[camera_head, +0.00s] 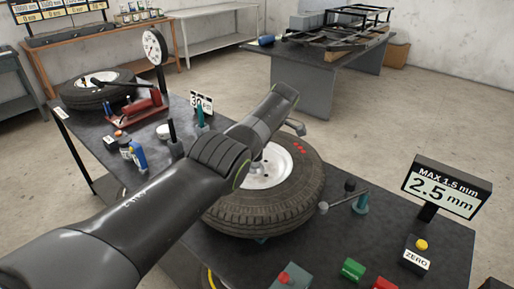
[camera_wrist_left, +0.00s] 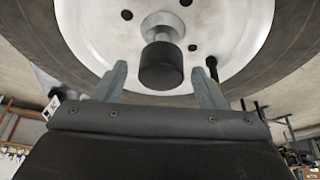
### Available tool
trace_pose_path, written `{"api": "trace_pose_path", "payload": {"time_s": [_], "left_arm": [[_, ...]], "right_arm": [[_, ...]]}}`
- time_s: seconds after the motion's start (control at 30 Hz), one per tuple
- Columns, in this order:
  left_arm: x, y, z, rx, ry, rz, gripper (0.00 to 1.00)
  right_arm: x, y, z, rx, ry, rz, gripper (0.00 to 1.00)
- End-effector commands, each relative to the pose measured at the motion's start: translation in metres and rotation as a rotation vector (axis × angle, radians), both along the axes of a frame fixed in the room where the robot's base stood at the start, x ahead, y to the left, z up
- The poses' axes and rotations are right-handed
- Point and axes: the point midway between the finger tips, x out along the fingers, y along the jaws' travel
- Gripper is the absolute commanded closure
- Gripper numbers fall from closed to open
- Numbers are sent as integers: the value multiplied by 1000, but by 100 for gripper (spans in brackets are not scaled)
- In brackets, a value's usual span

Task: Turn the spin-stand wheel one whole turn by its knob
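The wheel (camera_head: 292,205) lies flat on the bench stand, a black tyre around a white rim (camera_head: 275,173), with red marks on the tyre. My left arm reaches across it and hides part of the rim and the knob. In the left wrist view the white rim (camera_wrist_left: 88,30) fills the top. A black cylindrical knob (camera_wrist_left: 161,68) on a pale metal stem stands out from it. My left gripper (camera_wrist_left: 160,82) is open, its fingers apart on either side of the knob, with gaps visible. My right gripper is in neither view.
A gauge arm on a teal post (camera_head: 361,204) stands right of the tyre. Further right are a 2.5 mm display (camera_head: 441,189) and a ZERO button box (camera_head: 416,256). Green (camera_head: 352,269) and red blocks lie at the front.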

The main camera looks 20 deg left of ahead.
Motion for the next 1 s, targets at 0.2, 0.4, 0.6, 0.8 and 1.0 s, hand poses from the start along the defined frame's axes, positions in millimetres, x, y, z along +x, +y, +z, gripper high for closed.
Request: {"api": "trace_pose_path", "payload": {"time_s": [0.2, 0.4, 0.6, 0.8, 1.0], "left_arm": [[0, -1, 0, -1, 3, -1, 35], [-1, -10, 21, -1, -1, -3, 35], [-2, -28, 63, -1, -1, -3, 35], [-4, -39, 97, 1, 2, 0, 35], [-4, -44, 107, -1, 3, -1, 35]], "right_arm": [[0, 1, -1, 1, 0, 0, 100], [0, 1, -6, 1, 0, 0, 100], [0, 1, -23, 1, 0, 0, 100], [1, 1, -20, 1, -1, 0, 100], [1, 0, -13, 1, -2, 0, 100]]}}
